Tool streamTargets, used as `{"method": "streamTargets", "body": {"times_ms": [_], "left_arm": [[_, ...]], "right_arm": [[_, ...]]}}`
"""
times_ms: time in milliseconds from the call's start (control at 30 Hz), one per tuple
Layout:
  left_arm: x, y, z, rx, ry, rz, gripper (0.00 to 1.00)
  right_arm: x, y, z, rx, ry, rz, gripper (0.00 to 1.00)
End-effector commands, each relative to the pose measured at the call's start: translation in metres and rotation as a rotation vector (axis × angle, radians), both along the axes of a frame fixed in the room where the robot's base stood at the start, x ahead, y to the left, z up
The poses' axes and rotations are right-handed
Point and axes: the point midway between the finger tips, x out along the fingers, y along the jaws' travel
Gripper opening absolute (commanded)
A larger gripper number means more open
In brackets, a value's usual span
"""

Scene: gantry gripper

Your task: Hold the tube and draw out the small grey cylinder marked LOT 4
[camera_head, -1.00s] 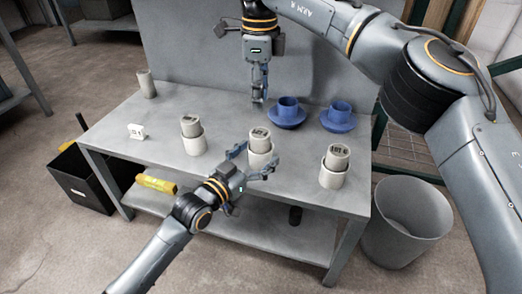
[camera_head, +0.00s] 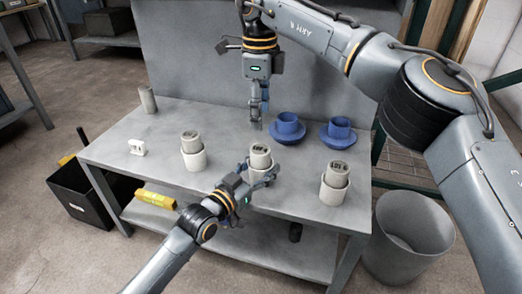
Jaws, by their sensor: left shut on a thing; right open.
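Three pale tubes stand in a row on the grey table, each with a small grey cylinder in its top: a left tube (camera_head: 195,160), a middle tube (camera_head: 260,163) and a right tube (camera_head: 333,192). Their cylinders are the left (camera_head: 191,141), middle (camera_head: 261,153) and right (camera_head: 337,173) ones. Each has a dark mark, too small to read surely. My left gripper (camera_head: 262,180) is shut on the middle tube, low down from the front. My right gripper (camera_head: 256,124) is open and empty, pointing down, seen just behind the middle cylinder and apart from it.
A white label stand (camera_head: 137,147) and a small grey cylinder (camera_head: 147,99) are at the left. A grey bin (camera_head: 408,235) stands right of the table (camera_head: 225,117). A yellow object (camera_head: 155,199) lies on the lower shelf.

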Motion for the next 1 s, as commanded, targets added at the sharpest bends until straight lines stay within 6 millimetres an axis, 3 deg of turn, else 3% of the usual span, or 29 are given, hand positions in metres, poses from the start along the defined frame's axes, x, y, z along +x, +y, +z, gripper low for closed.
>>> {"method": "streamTargets", "body": {"times_ms": [167, 600, 800, 1000], "left_arm": [[0.0, 0.0, 0.0, 0.0, 0.0, 0.0, 0.25], [0.0, 0.0, 0.0, 0.001, 0.001, 0.0, 0.25], [0.0, 0.0, 0.0, 0.001, 0.001, 0.0, 0.25], [0.0, 0.0, -0.001, 0.001, 0.001, 0.0, 0.25]], "right_arm": [[0.0, 0.0, 0.0, 0.0, 0.0, -0.201, 0.73], [0.002, 0.0, -0.001, -0.001, 0.0, -1.029, 0.73], [0.002, 0.0, -0.001, -0.001, 0.0, -1.224, 0.73], [0.002, 0.0, -0.011, -0.003, 0.0, -1.269, 0.73]]}}
